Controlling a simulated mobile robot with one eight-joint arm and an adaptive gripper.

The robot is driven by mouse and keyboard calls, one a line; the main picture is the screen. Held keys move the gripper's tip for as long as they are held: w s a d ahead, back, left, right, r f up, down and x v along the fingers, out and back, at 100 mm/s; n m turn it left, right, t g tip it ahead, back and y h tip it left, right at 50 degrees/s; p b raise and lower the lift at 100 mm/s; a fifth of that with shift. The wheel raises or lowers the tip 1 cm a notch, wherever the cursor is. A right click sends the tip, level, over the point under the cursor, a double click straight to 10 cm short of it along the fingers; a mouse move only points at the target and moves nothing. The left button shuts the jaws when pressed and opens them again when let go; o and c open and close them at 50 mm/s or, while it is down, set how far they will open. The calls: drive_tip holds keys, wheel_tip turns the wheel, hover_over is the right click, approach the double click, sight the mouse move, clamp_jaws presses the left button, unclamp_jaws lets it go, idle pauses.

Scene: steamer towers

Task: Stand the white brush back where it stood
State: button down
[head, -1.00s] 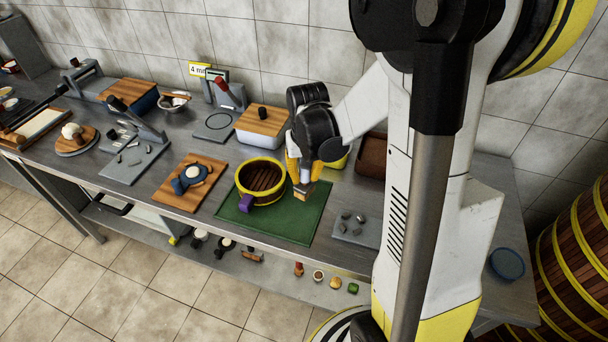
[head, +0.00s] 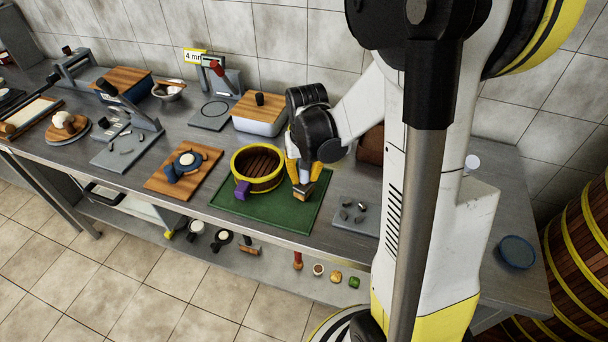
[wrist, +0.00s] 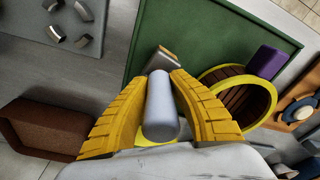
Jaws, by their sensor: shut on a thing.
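My gripper (head: 303,172) is over the right part of the green mat (head: 285,213), right of the round yellow-rimmed steamer (head: 238,163). In the wrist view its yellow fingers (wrist: 163,82) are shut on the pale cylindrical handle of the white brush (wrist: 161,112). A tan, block-like end (wrist: 170,56) shows beyond the handle, over the mat. In the head view the brush's lower end (head: 302,192) shows below the fingers. I cannot tell whether it touches the mat. The steamer's purple grip (wrist: 266,62) faces away from the brush.
A grey plate with small metal pieces (head: 345,222) lies right of the mat. A brown open box (wrist: 45,128) stands behind it. A wooden board with a blue item (head: 160,182) is to the left. A wooden-lidded tub (head: 262,125) stands behind the steamer.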

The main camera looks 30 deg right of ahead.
drive_tip(key=shift+f+b, duration=0.45)
drive_tip(key=shift+f, duration=0.15)
idle(0.6)
drive_tip(key=c, duration=1.2)
unclamp_jaws()
drive_tip(key=r, duration=0.4)
drive_tip(key=s+r, duration=0.1)
drive_tip(key=r, duration=0.7)
drive_tip(key=shift+s+a, duration=0.2)
drive_tip(key=shift+a, duration=0.05)
drive_tip(key=shift+s+a+r+p, duration=0.1)
drive_tip(key=shift+s+r+p, duration=0.05)
drive_tip(key=shift+r+p, duration=0.95)
drive_tip(key=shift+s+r+p, duration=0.1)
drive_tip(key=shift+r+p, duration=0.8)
drive_tip(key=shift+r, duration=0.25)
